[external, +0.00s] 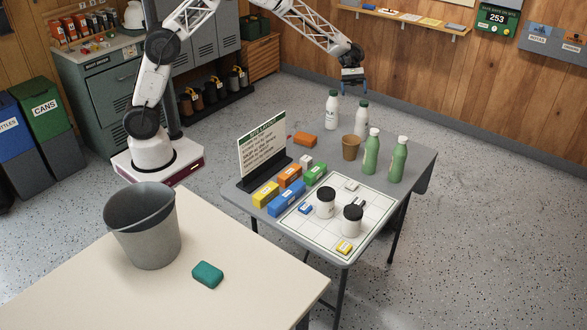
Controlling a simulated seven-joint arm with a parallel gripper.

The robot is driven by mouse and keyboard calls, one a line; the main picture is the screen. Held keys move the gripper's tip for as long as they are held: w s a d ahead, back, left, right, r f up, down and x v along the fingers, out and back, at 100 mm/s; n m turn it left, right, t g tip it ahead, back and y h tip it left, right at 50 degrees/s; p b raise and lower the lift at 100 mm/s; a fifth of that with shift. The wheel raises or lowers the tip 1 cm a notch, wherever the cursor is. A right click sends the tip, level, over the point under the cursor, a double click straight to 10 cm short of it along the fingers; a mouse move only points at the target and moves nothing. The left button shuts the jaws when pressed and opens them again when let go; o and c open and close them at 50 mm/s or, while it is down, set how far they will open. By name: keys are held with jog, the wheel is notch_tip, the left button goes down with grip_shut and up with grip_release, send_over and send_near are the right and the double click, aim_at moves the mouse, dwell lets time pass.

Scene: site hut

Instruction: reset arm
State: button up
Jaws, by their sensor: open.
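My gripper (352,86) hangs in the air at the upper middle, above and beyond the far edge of the grey table (231,194). It is open and nothing shows between its fingers. It is apart from every object. Two white jars with black lids (325,203) stand on a white gridded mat (300,219). Blue (286,198), yellow (265,194), orange and green blocks lie beside the mat.
A sign on a black stand (262,146) stands at the table's left. A cream table (240,300) in front holds a grey bucket (143,232) and a teal block (208,274). Bins (48,112) and cabinets line the left. A wall shelf (405,18) is behind. Floor at right is clear.

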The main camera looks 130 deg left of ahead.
jog(key=d+r+m+g+y, duration=0.1)
jog(key=d+r+m+g, duration=0.15)
jog(key=d+r, duration=0.55)
jog(key=d+r+m+g+y, duration=0.1)
jog(key=d+r+m, duration=0.3)
jog(key=d, duration=0.9)
jog(key=s+d+r+m+y, duration=0.15)
jog(key=s+d+r, duration=0.3)
jog(key=d, duration=0.55)
jog(key=s+d+r+m+y, duration=0.1)
jog(key=s+d+r+m, duration=0.2)
jog(key=d+r, duration=0.5)
jog(key=s+d+r+m+y, duration=0.15)
jog(key=s+d+m, duration=0.35)
jog(key=s+d, duration=0.8)
jog(key=s+d+f+m+t+y, duration=0.1)
jog(key=s+d+m+y, duration=0.1)
jog(key=s+d+m, duration=0.45)
jog(key=s+d+f+m+t+y, duration=0.1)
jog(key=s+d, duration=0.3)
jog(key=s, duration=0.6)
notch_tip(320, 180, down, 10)
jog(key=w+g, duration=0.1)
jog(key=g, duration=0.2)
jog(key=shift+w+d+r, duration=0.2)
jog(key=shift+r, duration=0.05)
